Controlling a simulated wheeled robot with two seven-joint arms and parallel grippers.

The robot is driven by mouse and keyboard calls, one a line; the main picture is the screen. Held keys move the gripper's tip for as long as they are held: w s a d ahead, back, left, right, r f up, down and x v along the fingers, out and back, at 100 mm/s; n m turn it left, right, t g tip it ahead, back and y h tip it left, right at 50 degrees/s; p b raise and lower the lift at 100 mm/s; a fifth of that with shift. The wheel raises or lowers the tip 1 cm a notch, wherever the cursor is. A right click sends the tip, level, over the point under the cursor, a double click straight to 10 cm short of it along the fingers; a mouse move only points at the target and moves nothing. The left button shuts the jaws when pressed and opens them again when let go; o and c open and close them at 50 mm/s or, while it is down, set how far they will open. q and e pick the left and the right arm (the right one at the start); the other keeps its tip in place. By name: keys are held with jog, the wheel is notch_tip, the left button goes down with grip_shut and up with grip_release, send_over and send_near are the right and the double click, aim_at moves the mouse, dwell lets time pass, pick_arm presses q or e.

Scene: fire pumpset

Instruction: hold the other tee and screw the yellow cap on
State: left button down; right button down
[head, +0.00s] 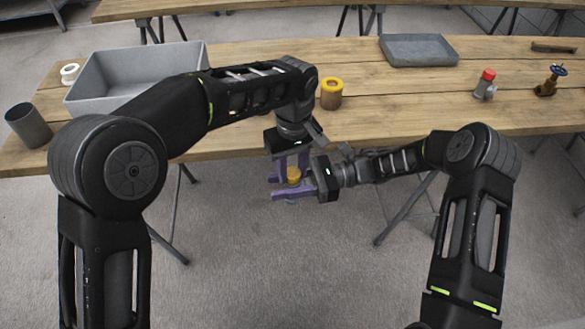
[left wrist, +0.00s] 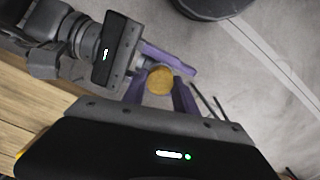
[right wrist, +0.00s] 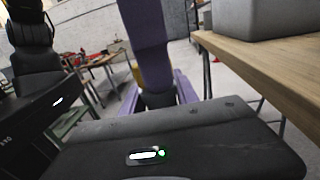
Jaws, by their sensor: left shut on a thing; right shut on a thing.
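My left gripper (head: 292,172) points down in front of the table and is shut on the yellow cap (head: 293,174). The cap's round top shows between its purple fingers in the left wrist view (left wrist: 160,81). My right gripper (head: 280,189) comes in from the right just below, its purple fingers level. It is shut on the tee, a dark grey part (right wrist: 158,99) between its fingers in the right wrist view. The cap is directly above the tee; most of the tee is hidden, and I cannot tell how far the threads engage.
A grey tee with a red cap (head: 486,84) stands on the table (head: 390,105), beside a blue-handled brass valve (head: 548,83). A yellow ring-shaped part (head: 331,94), grey bin (head: 140,78), dark cup (head: 28,125), white ring (head: 70,73) and grey tray (head: 418,50) are also there.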

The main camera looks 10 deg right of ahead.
pick_arm(q)
jog(key=m, duration=0.5)
jog(key=shift+m, duration=0.3)
jog(key=m, duration=0.2)
jog(key=shift+m, duration=0.4)
jog(key=m, duration=1)
jog(key=shift+m, duration=0.3)
jog(key=m, duration=0.6)
jog(key=c, duration=1)
grip_release()
jog(key=shift+o, duration=0.2)
jog(key=shift+r, duration=2.25)
